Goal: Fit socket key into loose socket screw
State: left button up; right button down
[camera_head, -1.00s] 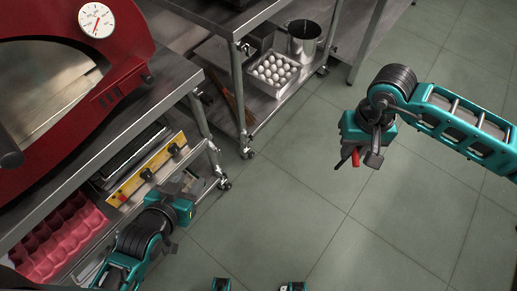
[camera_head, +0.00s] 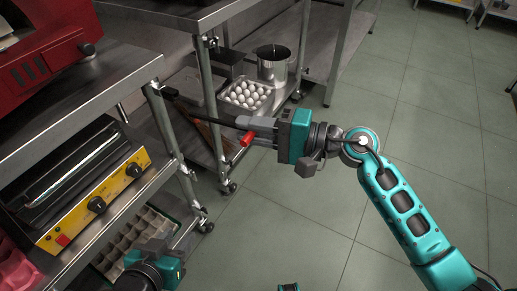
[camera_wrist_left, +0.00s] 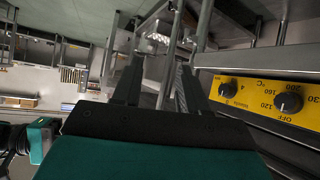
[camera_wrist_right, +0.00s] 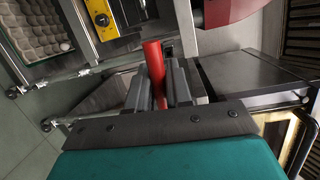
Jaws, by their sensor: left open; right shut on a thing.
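My right gripper (camera_head: 258,131) is shut on the socket key, whose red handle (camera_head: 248,138) shows beside the fingers. The red handle also stands up between the fingers in the right wrist view (camera_wrist_right: 153,62). A thin dark bar runs left from these fingers toward the near stand's corner leg; I cannot tell whether it is the key's shaft. My left gripper (camera_head: 152,252) is low at the bottom left, by the stand's lower shelf. Its fingers (camera_wrist_left: 156,85) are apart and empty in the left wrist view. I cannot make out the loose socket screw in any view.
The near steel stand (camera_head: 85,105) carries a red oven (camera_head: 45,45). Below its top is a yellow-fronted appliance (camera_head: 90,205) with black knobs. An egg tray (camera_head: 245,96) and a steel pot (camera_head: 273,65) stand on the far stand's lower shelf.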

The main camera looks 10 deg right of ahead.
jog(key=shift+w+d+f+m+t+b, duration=0.45)
jog(key=shift+d+t, duration=0.2)
jog(key=shift+t, duration=0.25)
jog(key=shift+w+r, duration=0.1)
jog(key=shift+r, duration=0.05)
